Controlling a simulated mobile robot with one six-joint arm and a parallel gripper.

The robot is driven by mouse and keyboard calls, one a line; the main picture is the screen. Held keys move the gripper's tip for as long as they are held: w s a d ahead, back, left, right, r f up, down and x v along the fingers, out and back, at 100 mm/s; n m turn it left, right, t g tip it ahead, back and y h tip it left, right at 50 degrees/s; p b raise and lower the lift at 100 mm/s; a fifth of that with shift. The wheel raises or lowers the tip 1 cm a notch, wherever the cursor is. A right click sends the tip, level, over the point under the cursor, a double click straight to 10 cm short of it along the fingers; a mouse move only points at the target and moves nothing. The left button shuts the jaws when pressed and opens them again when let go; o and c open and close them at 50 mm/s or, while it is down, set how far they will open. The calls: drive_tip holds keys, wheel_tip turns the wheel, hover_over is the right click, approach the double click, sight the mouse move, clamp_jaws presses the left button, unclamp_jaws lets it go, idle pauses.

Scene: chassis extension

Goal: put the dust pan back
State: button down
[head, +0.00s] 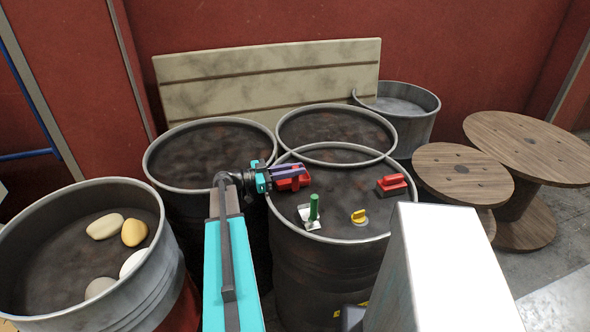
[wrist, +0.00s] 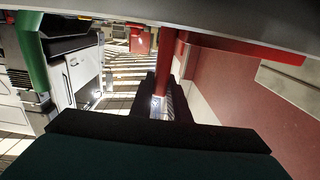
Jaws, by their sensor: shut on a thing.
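My gripper (head: 287,173) is above the left part of the front barrel's top in the head view. It is shut on a red-handled thing (head: 294,184). In the wrist view the red handle (wrist: 167,72) stands between the dark fingers. The fingers partly hide the held thing, and I cannot tell for sure whether it is the dust pan. A white piece with an upright green handle (head: 314,207) is on the barrel top, right of and nearer than my gripper. The green handle also shows at the left of the wrist view (wrist: 30,52).
The front barrel (head: 330,232) also carries a red block-like thing (head: 392,186) and a yellow piece (head: 358,217). More barrels stand behind it. A left barrel (head: 140,280) holds several stones. Wooden spools (head: 463,172) stand at right. Bare barrel top shows between the small things.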

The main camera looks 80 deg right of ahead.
drive_tip(key=shift+f, duration=0.3)
drive_tip(key=shift+f, duration=0.15)
drive_tip(key=c, duration=1.7)
unclamp_jaws()
drive_tip(key=shift+w+r, duration=0.1)
drive_tip(key=shift+r, duration=0.1)
drive_tip(key=b+v, duration=0.4)
drive_tip(key=v, duration=0.8)
drive_tip(key=shift+b, duration=0.3)
